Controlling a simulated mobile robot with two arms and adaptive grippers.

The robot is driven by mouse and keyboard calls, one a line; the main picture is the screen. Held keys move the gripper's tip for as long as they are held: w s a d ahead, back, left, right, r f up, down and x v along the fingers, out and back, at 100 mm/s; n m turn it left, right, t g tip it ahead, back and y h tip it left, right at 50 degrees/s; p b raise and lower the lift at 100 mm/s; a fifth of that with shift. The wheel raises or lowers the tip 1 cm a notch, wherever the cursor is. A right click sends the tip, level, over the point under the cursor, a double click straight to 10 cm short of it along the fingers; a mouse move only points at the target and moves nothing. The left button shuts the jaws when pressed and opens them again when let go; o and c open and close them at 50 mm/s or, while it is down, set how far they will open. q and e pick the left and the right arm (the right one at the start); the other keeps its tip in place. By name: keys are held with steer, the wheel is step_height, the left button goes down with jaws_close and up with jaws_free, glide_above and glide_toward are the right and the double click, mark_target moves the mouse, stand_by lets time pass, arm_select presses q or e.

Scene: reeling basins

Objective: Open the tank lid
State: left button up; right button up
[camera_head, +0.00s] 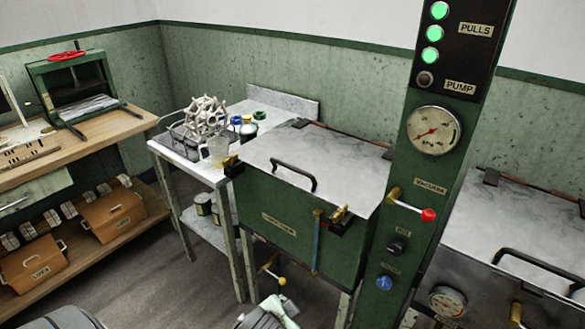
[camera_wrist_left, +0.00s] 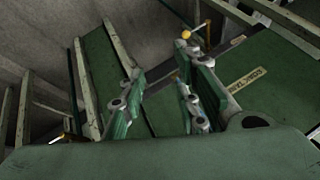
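A green tank (camera_head: 285,228) with a flat grey lid (camera_head: 340,165) stands in the middle of the head view. The lid lies shut and has a black bar handle (camera_head: 293,176) near its front edge. A latch (camera_head: 340,214) sits at the front under the lid edge. The labelled green tank front also shows in the left wrist view (camera_wrist_left: 262,92), tilted. My left gripper (camera_wrist_left: 165,98) has its green-padded fingers apart with nothing between them, short of the tank front. Grey and green parts, probably of my arm, show at the bottom of the head view. My right gripper is not in view.
A green control column (camera_head: 415,180) with a gauge and a red-tipped lever (camera_head: 428,215) stands right of the lid. A second lidded tank (camera_head: 530,225) is beyond it. A side table (camera_head: 185,160) with a jug and jars stands left. Floor between is clear.

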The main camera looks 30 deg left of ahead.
arm_select(q)
steer(key=w+a+r+m+t+y, duration=0.2)
steer(key=w+a+r, duration=0.2)
steer(key=w+r, duration=0.3)
steer(key=w+a+r+m+t+y, duration=0.1)
steer(key=w+a+r+t+y, duration=0.15)
steer(key=w+a+r, duration=0.4)
steer(key=m+t+y, duration=0.2)
steer(key=m+y, duration=0.1)
steer(key=m, duration=0.2)
glide_toward(293, 170)
steer(key=x, duration=0.3)
steer(key=shift+n+g, duration=0.25)
steer(key=shift+n, duration=0.05)
steer(key=p+x, duration=0.1)
steer(key=x, duration=0.7)
steer(key=shift+d+r, duration=0.1)
steer(key=shift+r, duration=0.05)
jaws_close()
